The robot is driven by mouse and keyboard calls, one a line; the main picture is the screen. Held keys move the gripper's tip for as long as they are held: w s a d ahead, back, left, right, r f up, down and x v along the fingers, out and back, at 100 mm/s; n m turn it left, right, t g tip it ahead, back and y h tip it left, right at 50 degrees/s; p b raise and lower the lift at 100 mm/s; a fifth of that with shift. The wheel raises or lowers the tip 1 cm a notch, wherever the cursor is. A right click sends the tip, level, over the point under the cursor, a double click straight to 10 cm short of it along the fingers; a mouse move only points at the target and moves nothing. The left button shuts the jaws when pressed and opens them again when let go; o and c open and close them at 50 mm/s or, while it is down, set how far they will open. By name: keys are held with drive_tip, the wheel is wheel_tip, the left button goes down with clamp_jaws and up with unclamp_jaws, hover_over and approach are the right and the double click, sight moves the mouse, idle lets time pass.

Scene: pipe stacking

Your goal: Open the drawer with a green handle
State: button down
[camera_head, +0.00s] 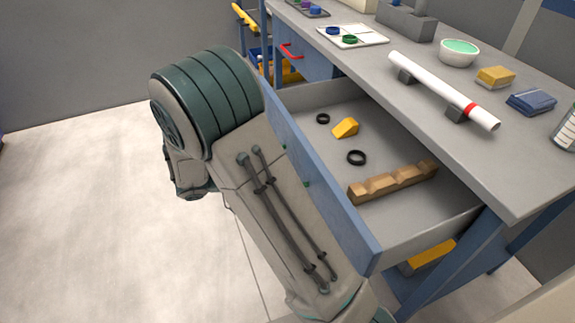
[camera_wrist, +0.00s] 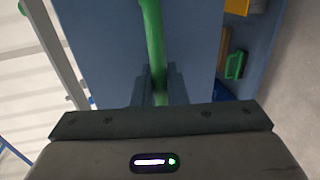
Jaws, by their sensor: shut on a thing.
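The blue-fronted drawer (camera_head: 350,222) stands pulled well out of the workbench in the head view. Inside lie a wooden notched block (camera_head: 392,183), a yellow wedge (camera_head: 345,128) and two black rings (camera_head: 357,158). Small green bits of its handle (camera_head: 307,183) show past my arm. In the wrist view the green handle (camera_wrist: 153,40) runs up the blue drawer front (camera_wrist: 105,50). My gripper (camera_wrist: 160,85) is shut on the handle. My arm hides the gripper in the head view.
A red-handled drawer (camera_head: 308,62) is shut. Floor at left is clear.

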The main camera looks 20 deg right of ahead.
drive_tip(key=shift+a, duration=0.35)
drive_tip(key=c, duration=1.5)
unclamp_jaws()
drive_tip(key=a+r+p, duration=0.1)
drive_tip(key=a, duration=0.8)
drive_tip(key=a+r+p, duration=0.1)
drive_tip(key=a, duration=0.3)
drive_tip(key=shift+s+a+r+p, duration=0.2)
drive_tip(key=shift+a+r+p, duration=0.1)
drive_tip(key=shift+r+p, duration=0.05)
drive_tip(key=shift+d, duration=0.1)
